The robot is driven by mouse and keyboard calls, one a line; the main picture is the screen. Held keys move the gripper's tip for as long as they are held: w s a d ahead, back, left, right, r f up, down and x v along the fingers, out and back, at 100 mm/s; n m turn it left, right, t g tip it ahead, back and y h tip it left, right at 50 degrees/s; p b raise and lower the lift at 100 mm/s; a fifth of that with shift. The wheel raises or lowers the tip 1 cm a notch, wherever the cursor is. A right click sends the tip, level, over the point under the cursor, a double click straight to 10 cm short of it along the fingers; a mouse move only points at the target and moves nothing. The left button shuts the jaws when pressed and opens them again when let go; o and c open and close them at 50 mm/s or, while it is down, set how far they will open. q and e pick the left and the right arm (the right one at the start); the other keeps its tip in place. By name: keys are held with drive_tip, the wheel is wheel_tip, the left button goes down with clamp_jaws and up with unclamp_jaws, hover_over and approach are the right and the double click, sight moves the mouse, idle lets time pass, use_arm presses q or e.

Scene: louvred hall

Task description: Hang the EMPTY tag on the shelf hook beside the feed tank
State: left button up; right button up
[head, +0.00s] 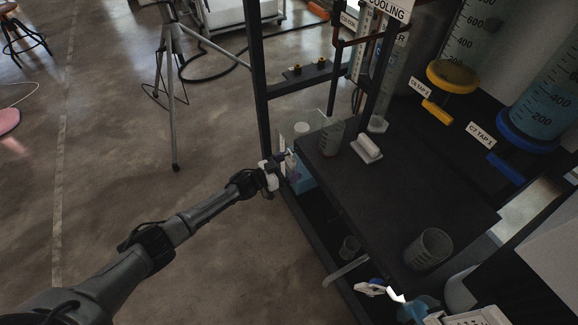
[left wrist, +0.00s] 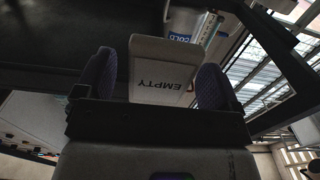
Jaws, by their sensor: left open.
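The white EMPTY tag (left wrist: 160,88) shows in the left wrist view, its lettering upside down, between the two dark blue finger pads of my left gripper (left wrist: 156,82). The fingers are apart, with visible gaps at the tag's sides. I cannot tell whether that container is the feed tank. The hook is not distinguishable, and I cannot tell what supports the tag. My right gripper is not identifiable in these views.
A beaker (head: 332,136) and a white block-like item (head: 367,147) stand on the shelf's far end. Another beaker (head: 428,249) stands near its front. A dark frame post (head: 259,80) rises beyond my gripper. A tripod (head: 172,80) stands on open floor at left.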

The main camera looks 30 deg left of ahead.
sight(288, 166)
use_arm(q)
drive_tip(key=p+v, duration=0.3)
drive_tip(key=v, duration=0.2)
drive_tip(key=shift+s+a+r, duration=0.15)
drive_tip(key=shift+p+v, duration=0.45)
drive_tip(key=shift+v, duration=0.4)
drive_tip(key=p+v, duration=0.5)
drive_tip(key=v, duration=0.8)
drive_tip(key=shift+s+a, duration=0.15)
drive_tip(key=shift+s, duration=0.2)
